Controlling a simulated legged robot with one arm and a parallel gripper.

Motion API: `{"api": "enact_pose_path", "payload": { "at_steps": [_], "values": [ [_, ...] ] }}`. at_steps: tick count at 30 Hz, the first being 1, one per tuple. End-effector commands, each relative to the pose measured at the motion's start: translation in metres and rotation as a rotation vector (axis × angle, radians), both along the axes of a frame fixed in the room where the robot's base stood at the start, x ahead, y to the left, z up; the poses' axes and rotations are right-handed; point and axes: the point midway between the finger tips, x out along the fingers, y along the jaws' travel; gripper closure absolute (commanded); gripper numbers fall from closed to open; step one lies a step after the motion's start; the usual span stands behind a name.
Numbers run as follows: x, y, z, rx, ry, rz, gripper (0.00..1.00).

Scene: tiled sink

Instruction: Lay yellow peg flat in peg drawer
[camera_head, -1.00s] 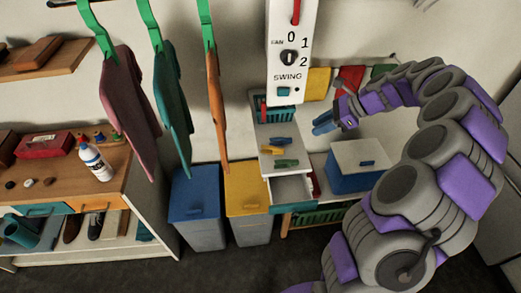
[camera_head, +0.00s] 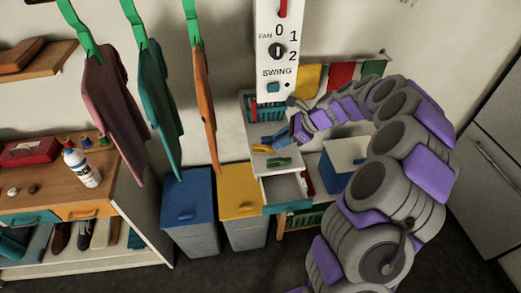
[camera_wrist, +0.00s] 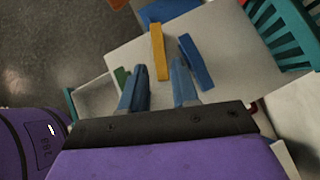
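The yellow peg (camera_wrist: 158,45) lies on the white top of the peg stand (camera_wrist: 125,55); it also shows in the head view (camera_head: 264,148). My gripper (camera_wrist: 159,72) is open, its blue fingers apart, with the peg's near end appearing between them. I cannot tell the height gap. In the head view my gripper (camera_head: 272,139) is over the stand top. A blue peg (camera_wrist: 195,62) lies right of the yellow one; a green peg (camera_wrist: 121,77) is partly hidden by the left finger. The peg drawer (camera_head: 287,207) is pulled open below the top, and its pale inside looks empty.
A teal slatted rack (camera_wrist: 285,35) stands at the stand's back edge. A blue bin (camera_head: 188,212) and a yellow bin (camera_head: 241,205) stand left of the drawer. A white-lidded blue box (camera_head: 338,170) is on the right. The fan switch panel (camera_head: 280,50) hangs in front.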

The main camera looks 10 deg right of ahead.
Motion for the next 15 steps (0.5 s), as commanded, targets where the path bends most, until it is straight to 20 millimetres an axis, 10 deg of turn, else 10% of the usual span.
{"api": "enact_pose_path", "payload": {
  "at_steps": [15],
  "values": [
    [0.01, 0.031, -0.031, 0.001, 0.001, 0.001, 0.7]
  ]
}}
